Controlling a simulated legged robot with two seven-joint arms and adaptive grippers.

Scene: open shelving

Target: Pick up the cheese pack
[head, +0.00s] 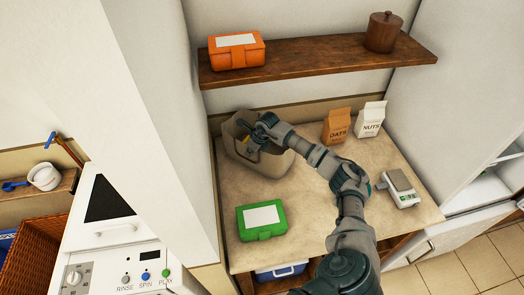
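No thing in the head view can be clearly made out as the cheese pack. My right arm comes in from the bottom right and reaches across the counter to a beige bin (275,166). My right gripper (251,141) is at the bin's opening, pointing down into it. Its fingers are small and partly hidden, so I cannot tell whether they are open or hold something. A small yellowish patch shows beside the fingers, too small to name. Most of the bin's inside is hidden by the gripper and arm. My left gripper is not in view.
A green box (246,233), a scale (399,186), an oats bag (338,126) and a nuts bag (370,119) stand on the counter (300,205). A wooden shelf (310,62) above holds an orange box (225,57) and a brown canister (383,33). A white wall stands left.

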